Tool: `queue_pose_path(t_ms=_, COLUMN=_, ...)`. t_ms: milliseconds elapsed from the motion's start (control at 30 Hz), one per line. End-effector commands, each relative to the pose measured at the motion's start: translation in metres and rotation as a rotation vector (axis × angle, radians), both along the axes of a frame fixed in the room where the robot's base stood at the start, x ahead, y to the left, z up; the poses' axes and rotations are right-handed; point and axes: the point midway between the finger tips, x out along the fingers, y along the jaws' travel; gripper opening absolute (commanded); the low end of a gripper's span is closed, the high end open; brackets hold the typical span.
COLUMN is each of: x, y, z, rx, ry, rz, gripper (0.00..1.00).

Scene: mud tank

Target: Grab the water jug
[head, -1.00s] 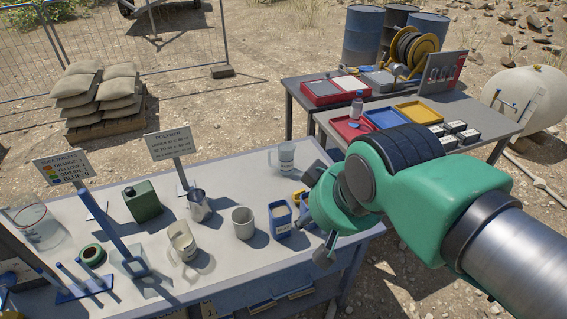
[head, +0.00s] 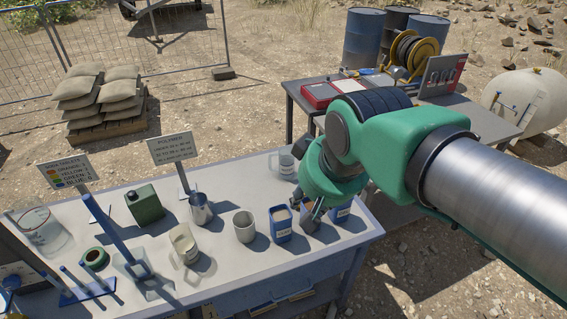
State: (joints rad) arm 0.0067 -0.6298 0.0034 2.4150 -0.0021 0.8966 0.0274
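Several vessels that could be the water jug stand upright on the grey bench (head: 225,264); no readable label singles one out. A clear jug with a handle (head: 286,164) stands at the back right. A metal pitcher (head: 200,210), a cream handled jug (head: 183,243) and a grey mug (head: 243,228) stand in the middle. A large clear beaker (head: 42,230) stands at the far left. My gripper (head: 311,218) points down near the bench's right end, right of a blue-labelled tub (head: 280,224) and in front of the clear jug. My wrist mostly hides its fingers; whether it touches anything cannot be told.
Another blue tub (head: 341,212) stands right of my gripper. A green canister (head: 144,204), a polymer sign (head: 172,149) and a blue stand (head: 122,240) occupy the bench's left half. A second table (head: 480,121) with a red tray (head: 319,95) and hose reel (head: 411,53) lies behind my arm.

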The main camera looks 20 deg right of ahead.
Motion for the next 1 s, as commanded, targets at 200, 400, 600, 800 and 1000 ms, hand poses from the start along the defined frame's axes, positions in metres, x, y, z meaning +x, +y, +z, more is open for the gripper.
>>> queue_pose_path(t_ms=200, x=0.05, y=-0.004, z=0.029, rx=0.01, ry=0.039, rz=-0.031, gripper=0.33)
queue_pose_path(t_ms=400, x=0.096, y=-0.007, z=0.046, rx=0.019, ry=0.073, rz=-0.061, gripper=0.33)
queue_pose_path(t_ms=600, x=0.145, y=-0.012, z=0.057, rx=0.028, ry=0.105, rz=-0.092, gripper=0.33)
queue_pose_path(t_ms=800, x=0.193, y=-0.017, z=0.061, rx=0.035, ry=0.138, rz=-0.123, gripper=0.33)
queue_pose_path(t_ms=1000, x=0.242, y=-0.023, z=0.059, rx=0.042, ry=0.17, rz=-0.153, gripper=0.33)
